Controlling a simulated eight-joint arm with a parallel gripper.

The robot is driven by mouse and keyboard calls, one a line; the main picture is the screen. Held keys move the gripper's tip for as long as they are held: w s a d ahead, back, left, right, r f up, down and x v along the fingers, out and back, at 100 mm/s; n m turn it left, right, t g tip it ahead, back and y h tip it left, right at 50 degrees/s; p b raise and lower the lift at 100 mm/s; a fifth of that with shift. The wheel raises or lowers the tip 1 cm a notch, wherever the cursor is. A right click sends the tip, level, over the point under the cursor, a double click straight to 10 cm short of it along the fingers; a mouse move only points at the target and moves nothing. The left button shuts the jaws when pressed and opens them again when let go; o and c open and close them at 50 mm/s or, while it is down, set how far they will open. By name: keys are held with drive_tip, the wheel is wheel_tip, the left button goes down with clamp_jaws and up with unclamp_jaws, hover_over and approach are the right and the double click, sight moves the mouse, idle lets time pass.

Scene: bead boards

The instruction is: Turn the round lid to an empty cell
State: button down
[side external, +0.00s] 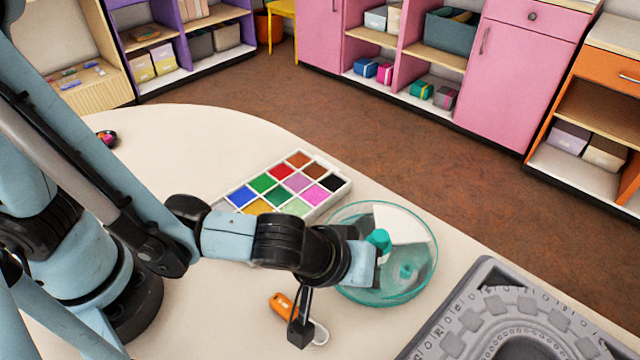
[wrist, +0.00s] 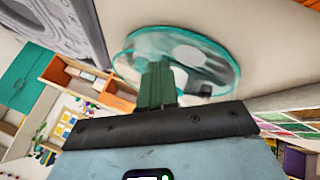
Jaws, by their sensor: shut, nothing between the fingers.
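A round, see-through teal dish with a lid (side external: 421,268) stands on the cream table, right of centre in the side external view. A white wedge (side external: 408,226) shows in its far half, and a teal knob-like patch (side external: 405,272) near its middle. The dish also shows in the wrist view (wrist: 222,63), with pale and dark patches inside it. My gripper (side external: 378,240) is shut and empty, its teal fingertips over the left part of the dish. In the wrist view its green fingers (wrist: 157,80) cover part of the dish. I cannot tell whether they touch the lid.
A tray of coloured squares (side external: 290,187) lies behind my wrist. A grey moulded board (side external: 490,315) fills the front right. An orange-handled tool (side external: 281,304) lies below my wrist. Shelves stand beyond the table.

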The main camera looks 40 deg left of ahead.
drive_tip(key=shift+v, duration=4.95)
drive_tip(key=w+a+m+g+h, duration=0.1)
drive_tip(key=m+g, duration=0.1)
drive_tip(key=m, duration=0.6)
drive_tip(key=w+a+f+m+g+h, duration=0.1)
drive_tip(key=w+m+g, duration=0.1)
drive_tip(key=m, duration=0.6)
drive_tip(key=w+a+f+m+g+h, duration=0.1)
drive_tip(key=a+m+g, duration=0.1)
drive_tip(key=m, duration=0.7)
drive_tip(key=shift+w+a+g, duration=0.1)
drive_tip(key=shift+w+g, duration=0.15)
drive_tip(key=shift+g, duration=0.05)
drive_tip(key=shift+w+d+f+m+g+h, duration=0.1)
drive_tip(key=shift+w+d+f+m+h, duration=0.25)
drive_tip(key=shift+d+f+m, duration=0.75)
drive_tip(key=shift+w+d+f+m+g+h, duration=0.1)
drive_tip(key=shift+w+d+f+m+h, duration=0.4)
drive_tip(key=shift+f+m, duration=0.7)
drive_tip(key=shift+w+d+f+m+g+h, duration=0.1)
drive_tip(key=shift+w+d+f+m+h, duration=0.15)
drive_tip(key=shift+d+f+m, duration=0.95)
drive_tip(key=shift+a+r+m, duration=0.25)
drive_tip(key=shift+r+m, duration=0.05)
drive_tip(key=shift+r, duration=0.15)
